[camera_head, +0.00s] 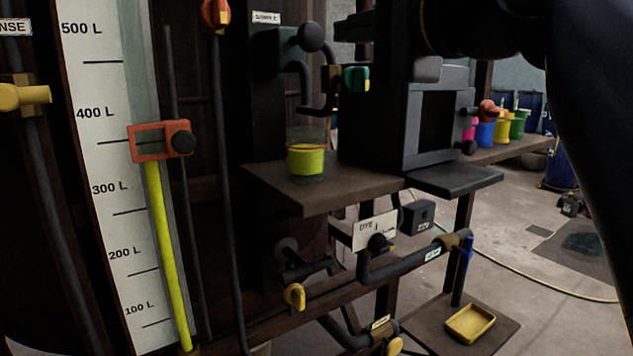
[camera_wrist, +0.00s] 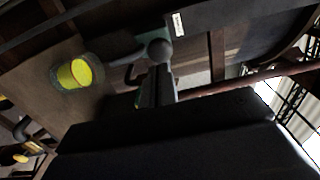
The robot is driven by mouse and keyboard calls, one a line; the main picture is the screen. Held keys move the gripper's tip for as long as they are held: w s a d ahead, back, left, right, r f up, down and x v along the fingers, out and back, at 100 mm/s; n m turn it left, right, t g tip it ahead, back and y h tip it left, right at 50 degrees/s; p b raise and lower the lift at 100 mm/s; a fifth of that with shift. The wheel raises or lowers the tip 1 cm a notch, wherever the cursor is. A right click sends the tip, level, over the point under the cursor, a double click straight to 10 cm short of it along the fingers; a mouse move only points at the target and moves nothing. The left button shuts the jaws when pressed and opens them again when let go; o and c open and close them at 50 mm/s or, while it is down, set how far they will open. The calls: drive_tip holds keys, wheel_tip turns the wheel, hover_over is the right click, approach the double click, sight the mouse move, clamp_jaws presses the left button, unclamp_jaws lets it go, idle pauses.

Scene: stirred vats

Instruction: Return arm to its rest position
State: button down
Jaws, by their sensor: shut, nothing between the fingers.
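My black arm (camera_head: 590,130) enters the head view at the upper right and reaches left across the top. My gripper (camera_head: 345,28) points left, with its tips close to the black ball handle (camera_head: 312,37) of a grey-green tap (camera_head: 290,50). In the wrist view, my gripper (camera_wrist: 156,84) shows as narrow dark fingers, shut and empty, just short of the ball handle (camera_wrist: 160,50). I cannot tell whether they touch it.
A clear cup of yellow-green liquid (camera_head: 306,160) stands on the brown shelf (camera_head: 320,195) under the tap. A dark open-fronted box (camera_head: 408,125) stands right of it. A level gauge (camera_head: 110,150) with an orange slider (camera_head: 160,141) is at left. Open floor (camera_head: 560,290) lies right.

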sight(315, 37)
drive_tip(key=shift+p+x, duration=0.45)
drive_tip(key=shift+x, duration=1.9)
